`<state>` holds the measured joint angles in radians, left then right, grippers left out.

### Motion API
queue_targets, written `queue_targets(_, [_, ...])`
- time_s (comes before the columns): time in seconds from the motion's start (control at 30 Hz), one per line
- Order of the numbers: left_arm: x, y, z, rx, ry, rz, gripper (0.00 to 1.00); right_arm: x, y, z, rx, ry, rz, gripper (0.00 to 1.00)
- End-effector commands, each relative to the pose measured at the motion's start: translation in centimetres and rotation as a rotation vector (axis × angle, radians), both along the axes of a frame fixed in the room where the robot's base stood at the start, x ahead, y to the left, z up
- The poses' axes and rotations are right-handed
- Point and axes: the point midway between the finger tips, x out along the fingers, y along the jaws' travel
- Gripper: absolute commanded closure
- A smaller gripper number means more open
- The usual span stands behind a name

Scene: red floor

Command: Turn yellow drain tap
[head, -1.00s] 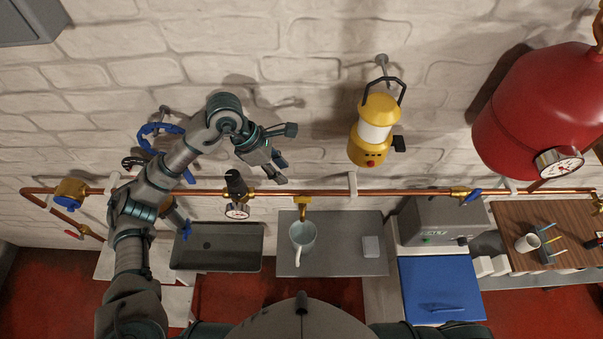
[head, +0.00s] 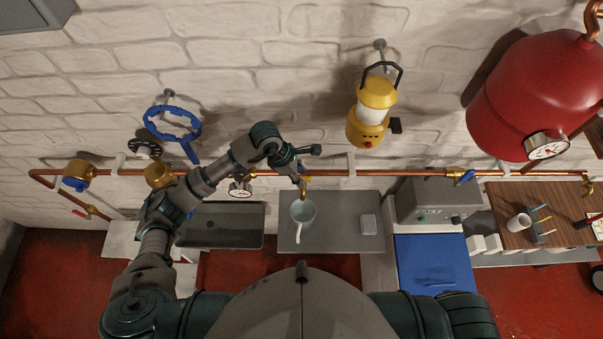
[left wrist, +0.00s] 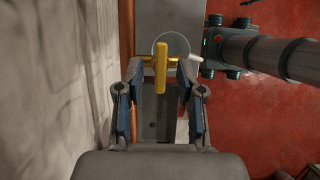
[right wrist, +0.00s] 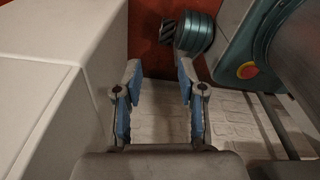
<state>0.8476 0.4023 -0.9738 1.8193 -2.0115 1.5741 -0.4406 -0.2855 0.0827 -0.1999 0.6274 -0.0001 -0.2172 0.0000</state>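The yellow drain tap (left wrist: 161,68) shows in the left wrist view as a yellow handle across the top of the fingers' gap. In the head view the tap (head: 303,186) hangs from the copper pipe above a mug (head: 303,214). My left gripper (left wrist: 161,92) is open, with one finger on each side of the handle's near end. I cannot tell whether either finger touches it. In the head view the left gripper (head: 304,160) is right at the tap and partly hides it. My right gripper (right wrist: 160,80) is open and empty, away from the tap.
The copper pipe (head: 400,173) runs along the white brick wall. A yellow lantern (head: 370,115) hangs to the right of the left gripper. A dark sink (head: 225,226), a grey counter (head: 340,220) and a blue-topped box (head: 432,262) stand below. A red tank (head: 530,90) is at far right.

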Motion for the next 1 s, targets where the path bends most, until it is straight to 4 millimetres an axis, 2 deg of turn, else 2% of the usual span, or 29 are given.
queue_targets(0.23, [0.0,-0.5,-1.1,0.001,0.001,0.0,0.62,-2.1,-0.1,0.1,-0.002,0.03,0.0,0.6])
queue_targets(0.4, [0.0,-0.5,-1.1,0.001,0.001,-0.001,0.62,-2.4,0.0,0.1,-0.002,0.035,0.0,0.6])
queue_targets(0.47, [0.0,-0.5,-1.1,0.001,0.001,-0.001,0.75,-2.3,0.0,0.1,-0.001,0.034,0.0,0.6])
queue_targets(0.57, [0.0,-0.5,-1.1,0.0,0.001,0.0,1.0,-2.0,0.1,0.1,0.0,0.03,-0.001,0.6])
queue_targets(1.0, [0.0,-0.5,-1.2,-0.001,-0.001,0.055,1.0,-1.7,0.3,-0.5,0.003,0.024,-0.002,0.6])
